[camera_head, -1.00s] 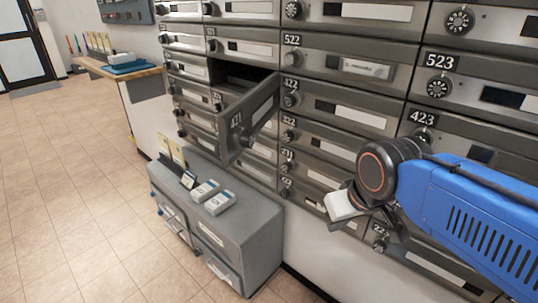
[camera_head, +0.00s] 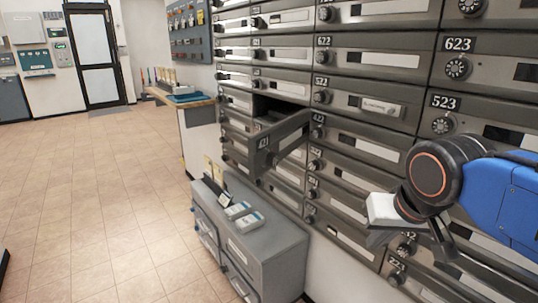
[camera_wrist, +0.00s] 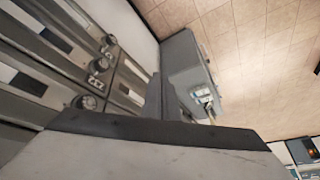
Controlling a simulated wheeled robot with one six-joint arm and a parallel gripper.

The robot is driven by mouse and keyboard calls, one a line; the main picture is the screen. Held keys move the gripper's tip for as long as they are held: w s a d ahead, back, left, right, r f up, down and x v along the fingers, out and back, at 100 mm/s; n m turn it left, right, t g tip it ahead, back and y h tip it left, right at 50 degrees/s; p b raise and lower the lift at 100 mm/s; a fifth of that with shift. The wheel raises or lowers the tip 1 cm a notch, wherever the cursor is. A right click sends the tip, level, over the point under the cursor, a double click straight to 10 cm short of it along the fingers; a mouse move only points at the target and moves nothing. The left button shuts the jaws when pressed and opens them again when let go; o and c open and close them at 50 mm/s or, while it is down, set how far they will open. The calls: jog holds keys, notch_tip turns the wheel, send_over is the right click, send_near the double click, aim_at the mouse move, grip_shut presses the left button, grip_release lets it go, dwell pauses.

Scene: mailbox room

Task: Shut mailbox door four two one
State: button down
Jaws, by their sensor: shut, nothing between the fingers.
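Mailbox door 421 (camera_head: 284,142) is dark grey metal with its number and a round knob on its face. It stands swung out from the wall of boxes, with the dark open compartment (camera_head: 275,107) behind it. My gripper (camera_head: 380,224) is shut and empty. It is to the right of the door and lower in the picture, apart from it, in front of the lower boxes. In the wrist view, a large pale part of my gripper (camera_wrist: 150,155) fills the bottom. I cannot make out door 421 for sure in that view.
A grey cabinet (camera_head: 262,243) stands below the door, with small white boxes (camera_head: 238,211) on top; the cabinet also shows in the wrist view (camera_wrist: 182,65). A wooden counter (camera_head: 182,98) is beyond. The tiled floor on the left is clear.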

jog(key=w+a+r+m+t+y, duration=0.1)
jog(key=w+a+r+m, duration=0.15)
jog(key=a+r, duration=0.75)
jog(key=w+a+r+m+t+y, duration=0.15)
jog(key=w+a+r, duration=0.25)
jog(key=a+r, duration=0.6)
send_near(259, 163)
notch_tip(259, 163, down, 2)
jog(key=d, duration=0.3)
jog(key=shift+g+h, duration=0.25)
jog(key=shift+g, duration=0.2)
jog(key=shift+w+a+f, duration=0.25)
jog(key=shift+w+a, duration=0.5)
jog(key=shift+a, duration=0.25)
jog(key=shift+w+a+f, duration=0.25)
jog(key=shift+w+a, duration=0.5)
jog(key=shift+a, duration=0.25)
